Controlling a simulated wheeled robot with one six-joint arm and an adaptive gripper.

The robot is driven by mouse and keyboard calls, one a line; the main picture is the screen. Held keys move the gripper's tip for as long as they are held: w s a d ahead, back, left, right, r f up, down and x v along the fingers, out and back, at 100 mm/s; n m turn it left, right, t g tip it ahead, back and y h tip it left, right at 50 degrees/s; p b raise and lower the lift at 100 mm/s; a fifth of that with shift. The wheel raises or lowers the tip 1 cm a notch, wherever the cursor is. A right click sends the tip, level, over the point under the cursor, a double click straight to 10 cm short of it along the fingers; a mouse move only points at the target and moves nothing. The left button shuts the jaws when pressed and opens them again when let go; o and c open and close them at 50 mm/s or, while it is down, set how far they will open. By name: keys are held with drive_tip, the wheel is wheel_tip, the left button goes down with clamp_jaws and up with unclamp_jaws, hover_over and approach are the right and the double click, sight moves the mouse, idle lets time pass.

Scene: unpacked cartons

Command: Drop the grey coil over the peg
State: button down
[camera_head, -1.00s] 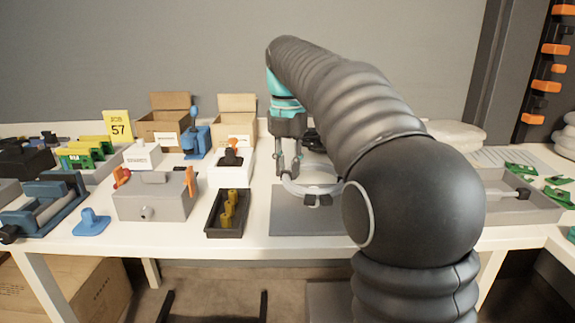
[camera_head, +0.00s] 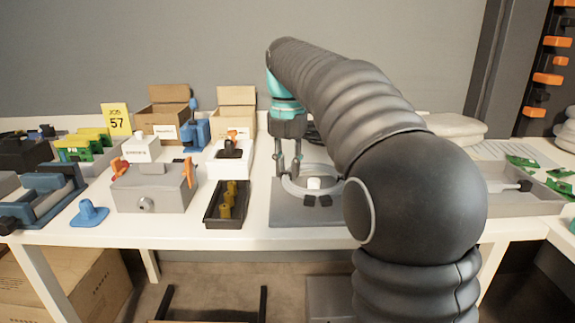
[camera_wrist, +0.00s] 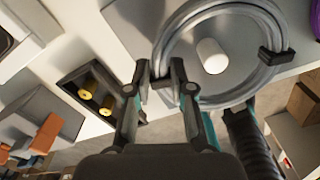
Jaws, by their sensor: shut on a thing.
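My gripper (camera_head: 287,176) is shut on the rim of the grey coil (camera_head: 290,191), at the coil's left side in the head view. The coil is a wide ring with black clips, and it also shows in the wrist view (camera_wrist: 267,28). A white peg (camera_head: 314,184) stands on a grey plate (camera_head: 290,216). The peg appears inside the ring opening in both views, off the ring's middle in the wrist view (camera_wrist: 211,56). The ring looks roughly level; its height above the plate is hard to tell. My arm hides the plate's right side.
A black tray with yellow cylinders (camera_head: 227,204) lies just left of the plate. A grey box with orange clamps (camera_head: 152,190) stands farther left. Open cartons (camera_head: 236,112) stand behind. A grey tray (camera_head: 520,200) is to the right, beyond my arm.

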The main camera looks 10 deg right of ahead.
drive_tip(key=shift+f+b, duration=0.85)
drive_tip(key=shift+f, duration=0.65)
drive_tip(key=c, duration=0.9)
unclamp_jaws()
wheel_tip(320, 180, up, 12)
